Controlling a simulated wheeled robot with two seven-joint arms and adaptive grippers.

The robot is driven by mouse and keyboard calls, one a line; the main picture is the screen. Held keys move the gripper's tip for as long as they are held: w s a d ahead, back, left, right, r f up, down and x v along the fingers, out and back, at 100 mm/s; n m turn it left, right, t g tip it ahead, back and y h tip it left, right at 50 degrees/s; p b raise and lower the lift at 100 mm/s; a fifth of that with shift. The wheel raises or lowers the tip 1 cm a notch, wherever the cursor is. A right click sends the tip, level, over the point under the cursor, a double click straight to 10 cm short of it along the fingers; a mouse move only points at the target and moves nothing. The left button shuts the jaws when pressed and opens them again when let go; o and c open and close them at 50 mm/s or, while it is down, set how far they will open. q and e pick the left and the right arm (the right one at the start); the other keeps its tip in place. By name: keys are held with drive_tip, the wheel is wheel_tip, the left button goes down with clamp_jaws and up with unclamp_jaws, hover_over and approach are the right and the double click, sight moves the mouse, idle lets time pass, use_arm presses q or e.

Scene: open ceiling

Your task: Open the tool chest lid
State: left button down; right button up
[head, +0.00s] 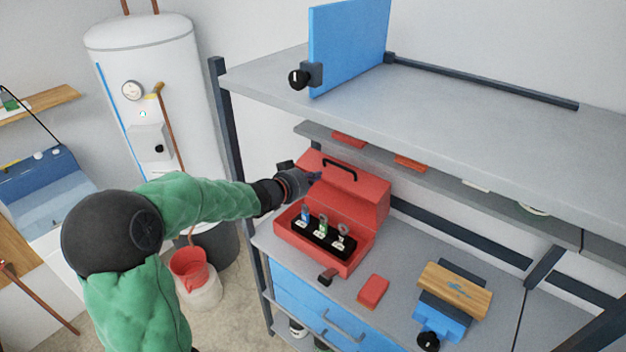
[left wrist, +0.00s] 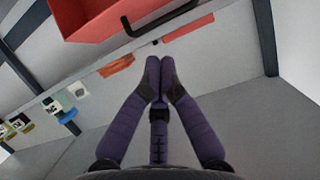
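The red tool chest (head: 352,262) stands on the grey workbench, and its open tray shows a black insert with several small tagged items in it. Its lid (head: 360,200) is raised and stands tilted back behind the tray, with a black handle (head: 340,168) on it. My left gripper (head: 314,178) is at the lid's left side; I cannot tell whether it touches. In the left wrist view its purple fingers (left wrist: 160,78) have their tips together with nothing between them. The red lid (left wrist: 95,15) and black handle (left wrist: 160,20) are above the fingertips there. My right gripper is out of view.
A grey shelf (head: 450,110) with a blue panel (head: 348,45) overhangs the workbench. A red block (head: 373,291) and a blue vise holding a wooden board (head: 455,289) are on the bench at the right. A white water heater (head: 150,95) stands at the left.

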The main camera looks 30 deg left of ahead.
sight(339, 165)
use_arm(q)
drive_tip(key=b+x, duration=0.2)
drive_tip(key=x, duration=0.8)
drive_tip(key=shift+w+f, duration=0.15)
drive_tip(key=shift+w, duration=0.15)
drive_tip(key=w+p, duration=0.1)
drive_tip(key=p, duration=0.2)
drive_tip(key=w+r+g+p, duration=0.1)
drive_tip(key=p, duration=0.3)
drive_tip(key=shift+w+d, duration=0.1)
drive_tip(key=shift+w, duration=0.2)
drive_tip(key=shift+w+f+g+p, duration=0.2)
drive_tip(key=shift+g+p, duration=0.1)
drive_tip(key=shift+p, duration=0.55)
drive_tip(key=shift+d, duration=0.1)
